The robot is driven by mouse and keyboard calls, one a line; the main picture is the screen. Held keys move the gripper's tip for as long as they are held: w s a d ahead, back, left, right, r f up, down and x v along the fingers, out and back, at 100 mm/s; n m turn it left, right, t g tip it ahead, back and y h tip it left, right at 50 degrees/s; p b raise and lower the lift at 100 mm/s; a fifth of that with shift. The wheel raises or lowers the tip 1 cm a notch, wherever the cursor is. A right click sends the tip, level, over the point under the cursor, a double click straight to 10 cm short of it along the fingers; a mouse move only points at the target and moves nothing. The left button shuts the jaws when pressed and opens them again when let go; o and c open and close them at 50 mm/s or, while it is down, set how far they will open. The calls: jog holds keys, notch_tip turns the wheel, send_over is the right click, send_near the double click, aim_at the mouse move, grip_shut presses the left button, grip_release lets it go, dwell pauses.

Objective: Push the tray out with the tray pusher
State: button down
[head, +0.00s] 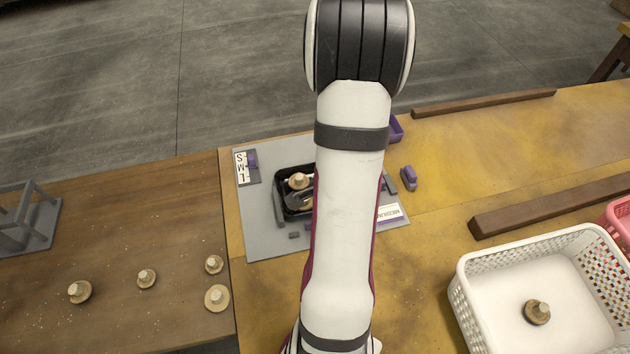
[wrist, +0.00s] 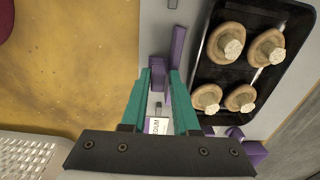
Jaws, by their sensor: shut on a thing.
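In the wrist view my gripper (wrist: 164,82) has its teal fingers closed on a small purple piece, which I take to be the tray pusher (wrist: 157,74). A longer purple bar (wrist: 178,45) stands just beside the right finger. The black tray (wrist: 201,62) lies to the right of the fingers, apart from them, with several pale brown mushrooms standing in it. In the head view the tray (head: 281,174) is partly hidden behind my white arm, and so is my gripper.
A grey board (head: 262,242) lies under the tray. A purple block (head: 409,178) is at its right. A white basket (head: 463,293) with a mushroom stands at front right. Wooden bars (head: 545,206) lie on the yellow table. Loose mushrooms (head: 146,279) lie at left.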

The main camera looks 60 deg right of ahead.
jog(key=shift+s+a+f+y, duration=0.3)
jog(key=shift+s+a+f, duration=0.3)
jog(key=shift+f, duration=0.05)
jog(key=shift+w+d, duration=2.55)
jog(key=shift+d, duration=0.05)
jog(key=c, duration=0.7)
grip_release()
jog(key=shift+w+r, duration=0.1)
jog(key=shift+r, duration=2.15)
